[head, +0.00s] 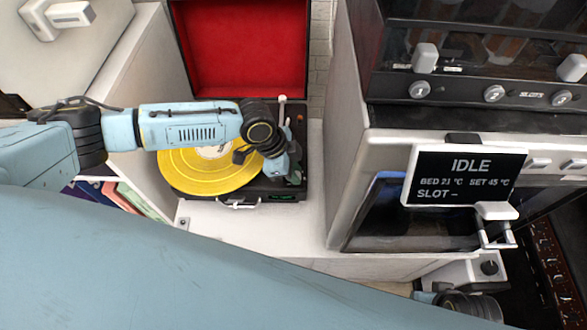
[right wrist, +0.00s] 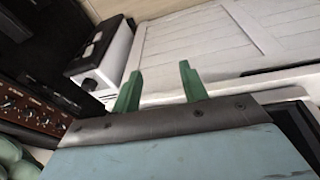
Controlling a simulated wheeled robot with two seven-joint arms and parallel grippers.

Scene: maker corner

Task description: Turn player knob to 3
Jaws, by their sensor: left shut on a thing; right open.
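The player (head: 263,194) is a black record player with a yellow record (head: 205,177) on its platter and its red-lined lid (head: 240,45) standing open. My left arm reaches in from the left over the record. My left gripper (head: 293,178) is down at the right front part of the player's deck, shut on the player knob, which the gripper hides. The knob's pointer and numbers cannot be read. My right gripper (right wrist: 158,90) is open and empty in the right wrist view, with its two green fingers apart, away from the player.
A printer (head: 385,140) with a screen (head: 465,177) reading IDLE stands right of the player. A white cabinet (head: 135,75) is at the left, with colored sleeves (head: 135,200) below. The white top in front of the player (head: 250,235) is bare. The right wrist view shows white panelling (right wrist: 205,40).

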